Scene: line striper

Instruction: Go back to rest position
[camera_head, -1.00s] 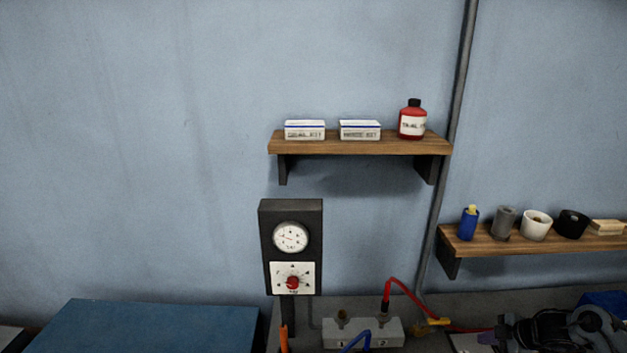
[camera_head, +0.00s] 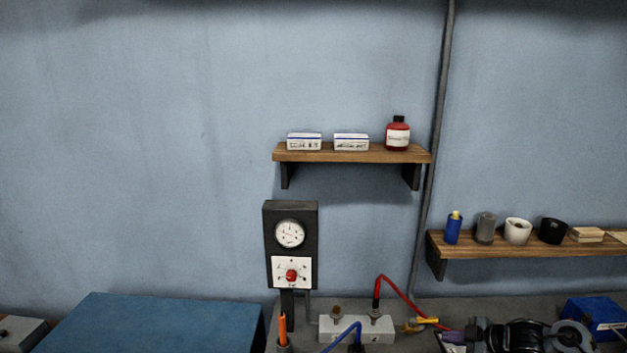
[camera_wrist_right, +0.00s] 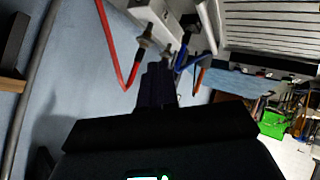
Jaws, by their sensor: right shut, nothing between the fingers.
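My right gripper (camera_head: 449,338) shows at the bottom right of the head view, pointing left over the bench, with my dark wrist behind it. Its dark fingers (camera_wrist_right: 158,72) are together and empty in the right wrist view. The fingers lie right of the grey terminal block (camera_head: 356,329) and close to the red cable (camera_head: 397,290) in the head view. The red cable (camera_wrist_right: 113,45) also shows in the wrist view, left of the fingers. I see no contact between the fingers and anything. My left gripper is not in view.
A blue cable (camera_head: 341,334) and an orange-handled tool (camera_head: 282,329) are left of the gripper. A black gauge box (camera_head: 291,217) stands behind. A blue box (camera_head: 595,313) is at right. Two shelves (camera_head: 350,154) (camera_head: 530,243) carry small items.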

